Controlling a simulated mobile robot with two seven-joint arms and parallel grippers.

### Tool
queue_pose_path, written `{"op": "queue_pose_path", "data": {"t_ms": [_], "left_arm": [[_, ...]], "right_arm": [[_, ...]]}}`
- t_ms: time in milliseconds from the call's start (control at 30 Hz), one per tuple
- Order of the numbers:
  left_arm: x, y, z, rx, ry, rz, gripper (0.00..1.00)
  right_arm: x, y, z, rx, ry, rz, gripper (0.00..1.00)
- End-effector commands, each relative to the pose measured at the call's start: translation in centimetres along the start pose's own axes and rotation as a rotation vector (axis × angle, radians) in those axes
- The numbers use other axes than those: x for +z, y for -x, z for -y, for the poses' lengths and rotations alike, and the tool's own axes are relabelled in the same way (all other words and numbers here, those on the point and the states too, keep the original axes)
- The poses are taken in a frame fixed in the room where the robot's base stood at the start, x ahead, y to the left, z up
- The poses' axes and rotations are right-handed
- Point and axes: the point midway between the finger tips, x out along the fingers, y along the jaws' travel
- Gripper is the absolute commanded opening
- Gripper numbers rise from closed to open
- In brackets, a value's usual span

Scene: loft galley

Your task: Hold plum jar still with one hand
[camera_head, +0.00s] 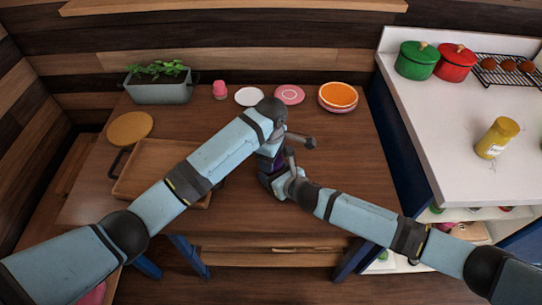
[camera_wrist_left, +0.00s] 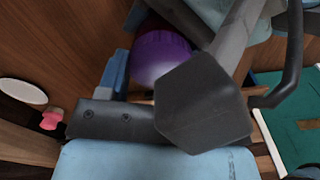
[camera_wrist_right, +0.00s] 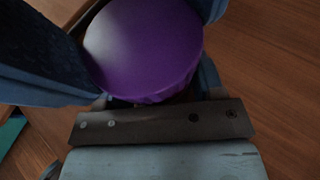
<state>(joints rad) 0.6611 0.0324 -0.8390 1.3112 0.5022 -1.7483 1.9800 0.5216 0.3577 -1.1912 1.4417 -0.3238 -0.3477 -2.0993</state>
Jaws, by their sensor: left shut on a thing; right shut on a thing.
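The plum jar shows as a small purple patch (camera_head: 279,160) between my two grippers, above the middle of the wooden table. Most of it is hidden by my grippers in the head view. Its round, smooth purple lid fills much of the right wrist view (camera_wrist_right: 145,45), and purple also shows in the left wrist view (camera_wrist_left: 160,55). My left gripper (camera_head: 267,168) comes from above and behind and is shut on the jar. My right gripper (camera_head: 284,180) comes from the right and is also shut on it. Which part each holds is not clear.
A wooden tray (camera_head: 150,165) and a round yellow board (camera_head: 130,128) lie at left. A planter (camera_head: 160,92), pink cup (camera_head: 220,90), white plate (camera_head: 249,97), pink plate (camera_head: 289,95) and orange bowl (camera_head: 338,96) line the back. A yellow jar (camera_head: 497,138) stands on the right counter.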

Motion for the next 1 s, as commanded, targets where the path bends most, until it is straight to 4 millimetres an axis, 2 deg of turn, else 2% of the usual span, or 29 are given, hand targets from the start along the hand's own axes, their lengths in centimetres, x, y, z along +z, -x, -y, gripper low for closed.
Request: {"op": "queue_pose_path", "data": {"t_ms": [200, 300, 633, 667, 733, 767, 1000], "left_arm": [[0.01, -0.01, -0.16, 0.0, -0.346, 0.0, 0.31], [0.05, -0.04, -0.17, -0.001, -0.441, 0.0, 0.31], [0.07, -0.06, -0.16, -0.001, -0.471, 0.0, 0.31], [0.07, -0.06, -0.16, -0.001, -0.471, 0.0, 0.66], [0.06, -0.06, -0.17, -0.001, -0.47, 0.0, 0.82], [0.06, -0.06, -0.17, -0.001, -0.47, 0.0, 0.85], [0.06, 0.02, -0.18, 0.0, -0.469, 0.0, 0.85]], "right_arm": [[0.02, 0.0, 0.05, -0.001, 0.0, 0.0, 0.0], [0.01, -0.01, 0.05, -0.001, 0.0, 0.0, 0.0], [0.01, -0.01, 0.07, -0.001, 0.0, 0.0, 0.0], [0.01, -0.01, 0.07, -0.001, 0.0, 0.0, 0.0], [0.01, -0.01, 0.07, -0.001, 0.0, 0.0, 0.0], [0.01, -0.01, 0.06, -0.001, 0.0, 0.0, 0.0], [0.01, 0.0, 0.06, -0.001, 0.0, 0.0, 0.0]]}}
